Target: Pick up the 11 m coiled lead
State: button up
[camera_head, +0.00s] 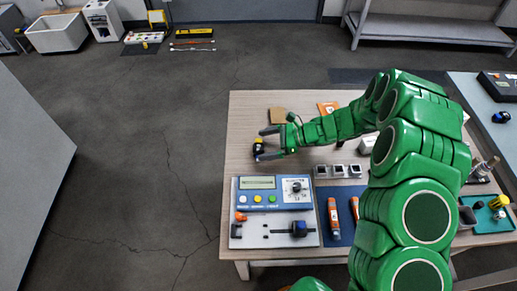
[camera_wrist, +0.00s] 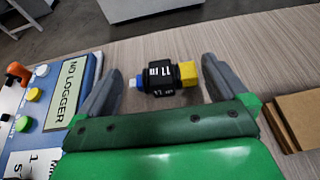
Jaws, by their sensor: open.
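The coiled lead is a small black block with a white label, a yellow end and a blue tip. It lies on the wooden table near the far left edge in the head view (camera_head: 258,148). In the wrist view the lead (camera_wrist: 162,80) lies crosswise between my fingertips, its blue tip towards the left finger and its yellow end close to the right finger. The label seems to read 11 m, partly unclear. My gripper (camera_head: 267,144) is open around the lead; it also shows in the wrist view (camera_wrist: 158,82). I cannot tell whether a finger touches it.
A blue and grey logger panel (camera_head: 271,208) with buttons stands nearby, left in the wrist view. A brown block (camera_head: 277,115) lies on the other side. Several small square modules (camera_head: 338,171) and orange tubes (camera_head: 333,215) lie to the right. The table edge is close to the lead.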

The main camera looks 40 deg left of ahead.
aim_at(254, 146)
jog(key=shift+w+f+x, duration=0.1)
jog(key=shift+f+x, duration=0.05)
jog(key=shift+x, duration=1.2)
jog(key=shift+w+f+x, duration=0.1)
jog(key=shift+w+x, duration=0.05)
jog(key=shift+x, duration=1.15)
jog(key=c, duration=0.8)
jog(key=shift+r, duration=0.55)
notch_tip(254, 146, up, 2)
jog(key=shift+r, duration=0.1)
jog(key=s+d+r, duration=0.7)
jog(key=d+r, duration=0.2)
jog(key=d, duration=0.2)
jog(key=shift+s+d+r, duration=0.3)
jog(key=shift+d+r, duration=0.05)
